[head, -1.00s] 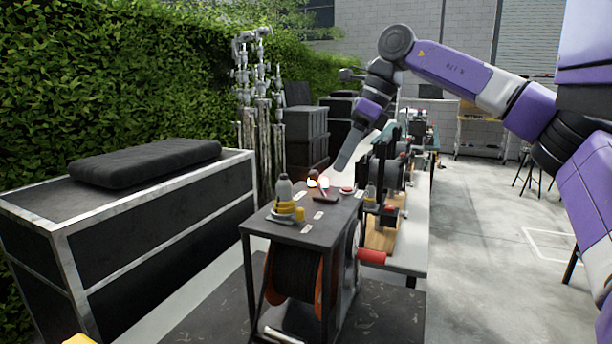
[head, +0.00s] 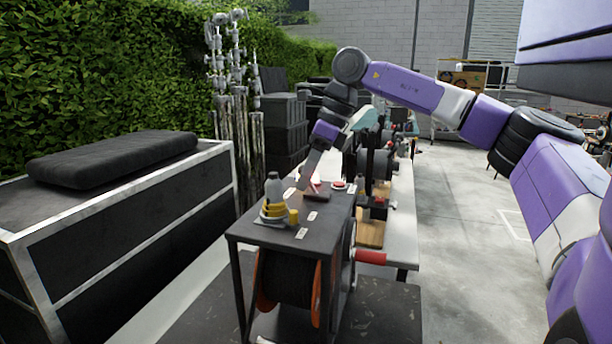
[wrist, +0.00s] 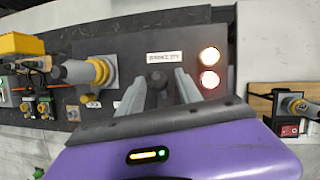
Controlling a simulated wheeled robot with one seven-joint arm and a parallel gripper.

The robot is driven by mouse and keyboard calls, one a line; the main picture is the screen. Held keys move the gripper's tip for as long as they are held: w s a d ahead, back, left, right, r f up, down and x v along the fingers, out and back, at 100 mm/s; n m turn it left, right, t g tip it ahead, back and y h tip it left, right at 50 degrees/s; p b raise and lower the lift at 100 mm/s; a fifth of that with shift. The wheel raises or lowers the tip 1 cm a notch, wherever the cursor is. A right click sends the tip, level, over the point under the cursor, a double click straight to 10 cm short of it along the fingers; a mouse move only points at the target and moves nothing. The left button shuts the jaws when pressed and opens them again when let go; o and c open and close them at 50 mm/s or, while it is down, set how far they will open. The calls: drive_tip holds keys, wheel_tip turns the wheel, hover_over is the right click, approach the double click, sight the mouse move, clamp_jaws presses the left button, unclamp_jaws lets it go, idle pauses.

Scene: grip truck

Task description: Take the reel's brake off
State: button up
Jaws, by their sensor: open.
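The cable reel (head: 285,277) with orange flanges hangs under a dark bench top (head: 262,232). A short dark brake lever (head: 318,197) stands on that top. In the wrist view a dark round knob (wrist: 157,77), apparently the lever's end, sits between my fingers, below a white label (wrist: 164,58) too small to read surely. My gripper (head: 305,184) points down at the bench top by the lever. In the wrist view my gripper (wrist: 159,78) is open, one finger on each side of the knob. I cannot tell whether either finger touches it.
Two lit lamps (wrist: 209,68) sit right of the knob. A grey and yellow fitting (head: 273,197) stands left on the bench top; a red button (head: 339,185) is at its back right. A red crank handle (head: 370,257) sticks out right. A long cluttered table stands behind.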

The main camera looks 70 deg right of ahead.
drive_tip(key=shift+w+f, duration=0.1)
drive_tip(key=shift+f, duration=0.15)
drive_tip(key=shift+a, duration=0.1)
clamp_jaws()
idle(1.2)
